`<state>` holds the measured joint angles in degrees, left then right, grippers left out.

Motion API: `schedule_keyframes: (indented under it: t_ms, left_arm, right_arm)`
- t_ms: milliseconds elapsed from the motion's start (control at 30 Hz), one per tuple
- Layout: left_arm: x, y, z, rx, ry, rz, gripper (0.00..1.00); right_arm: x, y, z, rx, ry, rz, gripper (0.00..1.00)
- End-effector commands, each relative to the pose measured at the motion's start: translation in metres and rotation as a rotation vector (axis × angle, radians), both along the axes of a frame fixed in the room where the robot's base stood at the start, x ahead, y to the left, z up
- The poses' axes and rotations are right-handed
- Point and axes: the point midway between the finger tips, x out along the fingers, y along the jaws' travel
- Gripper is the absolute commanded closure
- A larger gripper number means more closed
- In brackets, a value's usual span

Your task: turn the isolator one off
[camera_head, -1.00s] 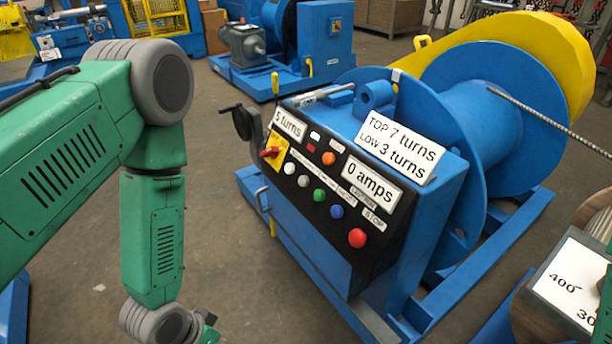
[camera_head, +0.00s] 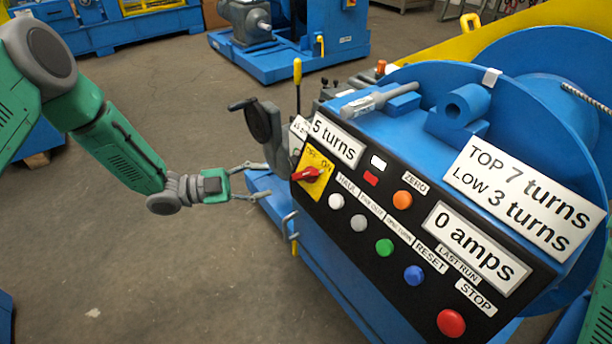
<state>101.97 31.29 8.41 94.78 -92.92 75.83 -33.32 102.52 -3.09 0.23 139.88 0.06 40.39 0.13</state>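The isolator is a red rotary handle (camera_head: 307,174) on a yellow plate (camera_head: 318,164) at the left end of the black control panel (camera_head: 350,215). The plate carries "ON" and "OFF" lettering; the handle lies roughly sideways, and I cannot tell for sure which mark it points to. My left gripper (camera_head: 266,181) comes in from the left, its two thin fingers spread apart and pointing right toward the isolator. It is empty and looks a short way left of the panel's edge, apart from the handle. My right gripper is out of view.
A black crank-like handle (camera_head: 262,125) and a yellow-topped lever (camera_head: 297,75) stand just behind the isolator. Coloured buttons, including a red stop button (camera_head: 451,323), line the panel. A blue drum (camera_head: 540,110) is behind it.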

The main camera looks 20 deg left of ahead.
Motion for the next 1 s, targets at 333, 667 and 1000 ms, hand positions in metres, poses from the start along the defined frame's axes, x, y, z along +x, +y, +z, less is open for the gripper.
schedule_keyframes:
  t_ms: [333,667,1000]
  left_arm:
    - [0.034,-0.062,-0.003,-0.003,0.002,0.002,0.64]
    - [0.047,-0.087,-0.002,-0.001,0.004,0.003,0.64]
    - [0.048,-0.087,-0.002,-0.002,0.003,0.004,0.95]
  right_arm:
    - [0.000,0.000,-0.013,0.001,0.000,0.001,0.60]
    - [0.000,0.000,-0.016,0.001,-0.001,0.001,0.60]
    - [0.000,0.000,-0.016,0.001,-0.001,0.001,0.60]
